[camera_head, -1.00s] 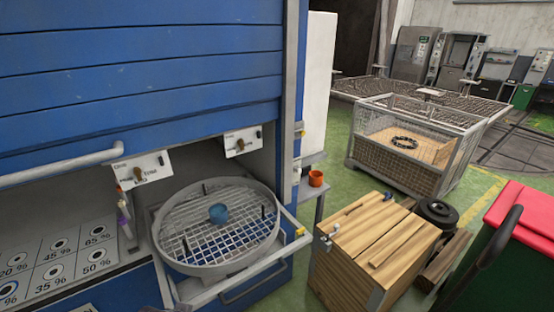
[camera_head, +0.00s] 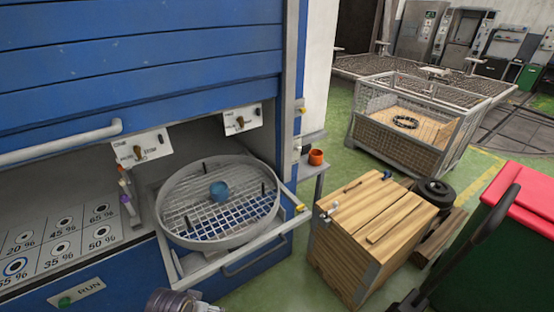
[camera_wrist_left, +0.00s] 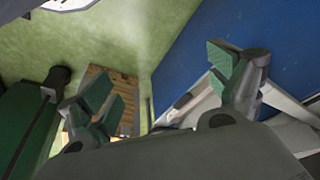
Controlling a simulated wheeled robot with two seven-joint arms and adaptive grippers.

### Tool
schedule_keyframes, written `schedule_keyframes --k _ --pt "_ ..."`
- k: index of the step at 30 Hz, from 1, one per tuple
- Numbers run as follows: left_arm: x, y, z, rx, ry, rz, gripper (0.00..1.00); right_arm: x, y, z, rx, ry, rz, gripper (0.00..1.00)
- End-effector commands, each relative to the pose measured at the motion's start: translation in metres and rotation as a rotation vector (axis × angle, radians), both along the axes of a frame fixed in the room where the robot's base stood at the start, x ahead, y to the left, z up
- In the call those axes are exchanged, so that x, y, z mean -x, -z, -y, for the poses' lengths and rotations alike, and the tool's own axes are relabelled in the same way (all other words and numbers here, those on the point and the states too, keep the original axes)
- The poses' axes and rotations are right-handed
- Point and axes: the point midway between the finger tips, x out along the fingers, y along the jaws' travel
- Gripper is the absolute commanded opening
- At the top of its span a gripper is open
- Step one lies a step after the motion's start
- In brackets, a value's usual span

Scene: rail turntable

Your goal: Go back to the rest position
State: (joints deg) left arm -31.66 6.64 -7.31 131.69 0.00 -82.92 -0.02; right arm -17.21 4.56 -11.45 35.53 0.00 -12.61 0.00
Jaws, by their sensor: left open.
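In the left wrist view my left gripper (camera_wrist_left: 168,82) is open, its two green-padded fingers wide apart with nothing between them. The blue cabinet front fills the right of that view and green floor the upper left. In the head view only a grey, rounded part of what seems to be my left arm shows at the bottom edge; the fingers are hidden there. My right gripper is in neither view.
A wooden crate (camera_head: 345,250) stands right of the cabinet, near a black wheel (camera_head: 437,190). An orange cup (camera_head: 316,157) sits on a small side shelf. A wire-mesh bin (camera_head: 420,145) is behind. A red-topped green cart (camera_head: 520,250) is at the right. Green floor lies between.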

Motion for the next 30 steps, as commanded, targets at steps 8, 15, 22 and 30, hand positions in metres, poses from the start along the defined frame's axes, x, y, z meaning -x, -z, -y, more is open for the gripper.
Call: schedule_keyframes --k 8,15,22,30 --pt "-0.004 0.071 0.002 -0.001 0.003 -0.026 0.91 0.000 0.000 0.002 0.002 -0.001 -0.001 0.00" --pt "0.001 0.134 0.002 -0.003 0.007 -0.047 0.91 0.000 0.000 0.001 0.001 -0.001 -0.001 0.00" --pt "0.014 0.192 0.000 -0.005 0.010 -0.067 0.91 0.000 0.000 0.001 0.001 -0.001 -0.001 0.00" --pt "0.037 0.256 -0.003 -0.007 0.014 -0.089 0.91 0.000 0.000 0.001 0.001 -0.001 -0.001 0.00"
